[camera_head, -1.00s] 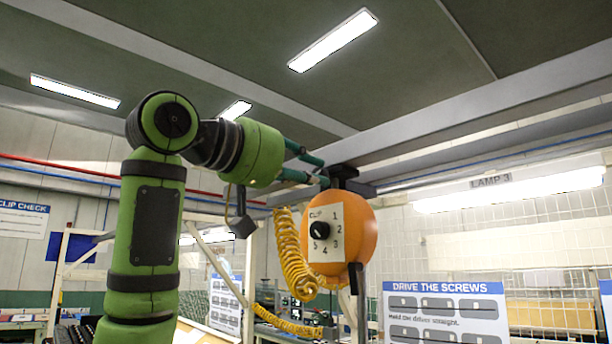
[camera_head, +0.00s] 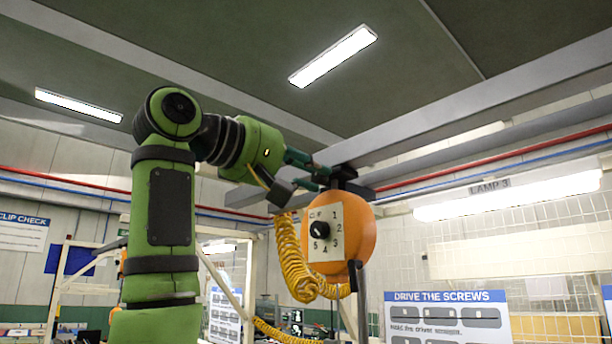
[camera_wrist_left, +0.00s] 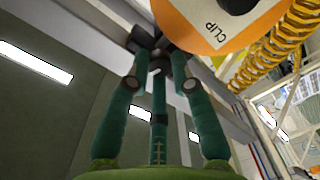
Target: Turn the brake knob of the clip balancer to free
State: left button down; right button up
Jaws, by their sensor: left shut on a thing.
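The clip balancer (camera_head: 358,236) is an orange round housing hanging below a grey overhead beam. Its pale face plate (camera_head: 336,214) reads CLIP and carries the numbers 1 to 5 around a black dial (camera_head: 319,231). A dark part at the top of the housing, which I take to be the brake knob (camera_head: 344,172), sits beside my left gripper (camera_head: 326,175). The gripper's teal fingers are shut on this dark part; their tips also show in the left wrist view (camera_wrist_left: 160,52). No free marking is readable. My right gripper is out of view.
A yellow coiled hose (camera_head: 292,265) hangs just left of the balancer, close under my left wrist. The grey beam (camera_head: 440,128) runs right above the housing. A DRIVE THE SCREWS board (camera_head: 446,318) and a lit lamp (camera_head: 510,195) are at the right.

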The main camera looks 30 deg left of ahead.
pick_arm(q)
jog(key=shift+r+n, duration=0.15)
jog(key=shift+n, duration=0.95)
jog(key=c, duration=1.3)
grip_release()
jog(key=shift+o, duration=1.1)
jog(key=shift+w+d, duration=0.15)
jog(key=shift+w, duration=0.1)
jog(key=v, duration=1.2)
